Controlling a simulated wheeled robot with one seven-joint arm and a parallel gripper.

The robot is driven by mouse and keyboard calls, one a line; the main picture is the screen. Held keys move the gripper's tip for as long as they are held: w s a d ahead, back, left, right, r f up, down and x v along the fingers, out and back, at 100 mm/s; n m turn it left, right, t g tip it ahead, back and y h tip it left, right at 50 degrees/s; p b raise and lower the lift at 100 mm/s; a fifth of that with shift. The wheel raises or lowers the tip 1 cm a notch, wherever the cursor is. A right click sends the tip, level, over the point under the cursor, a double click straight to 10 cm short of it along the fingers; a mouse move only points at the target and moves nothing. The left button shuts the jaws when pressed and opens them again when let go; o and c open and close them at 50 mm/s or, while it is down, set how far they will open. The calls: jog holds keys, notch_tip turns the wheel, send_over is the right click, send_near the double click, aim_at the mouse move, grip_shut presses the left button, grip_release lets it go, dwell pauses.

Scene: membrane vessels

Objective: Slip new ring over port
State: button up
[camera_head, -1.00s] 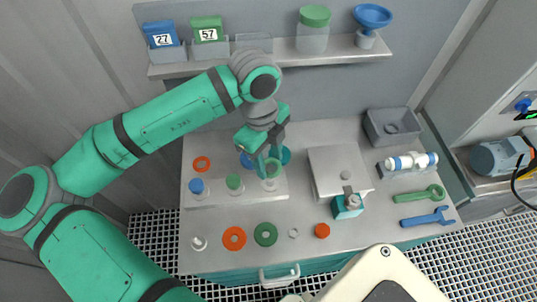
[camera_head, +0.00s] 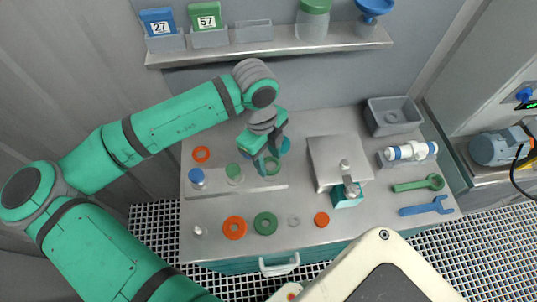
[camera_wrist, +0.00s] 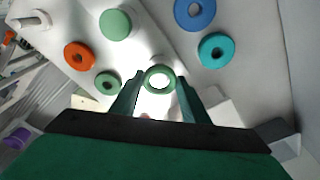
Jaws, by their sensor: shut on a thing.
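My gripper (camera_head: 266,164) is shut on a green ring (camera_wrist: 159,70) and holds it between its fingertips. The ring also shows in the head view (camera_head: 272,167), above the right part of the raised strip. In the wrist view a bright white shape, seemingly the bare port (camera_wrist: 158,101), lies behind the ring and between the fingers. I cannot tell whether the ring is around the port or just over it. Farther left on the strip stand a blue-capped port (camera_head: 196,177) and a green-capped port (camera_head: 234,172).
An orange ring (camera_head: 235,228) and another green ring (camera_head: 265,223) lie flat in front. A teal ring (camera_wrist: 217,50) and a blue ring (camera_wrist: 195,12) lie behind the strip. A metal block (camera_head: 337,160) stands to the right, with a teal clamp-like piece (camera_head: 346,195).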

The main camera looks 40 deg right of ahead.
aim_at(269, 165)
jog(key=shift+f, duration=1.4)
jog(key=shift+f, duration=0.25)
jog(key=o, duration=1.1)
jog(key=r, duration=0.7)
jog(key=w+r, duration=0.1)
jog(key=r, duration=0.2)
jog(key=shift+w+a+r, duration=0.1)
jog(key=shift+a+r, duration=0.1)
jog(key=shift+r, duration=0.2)
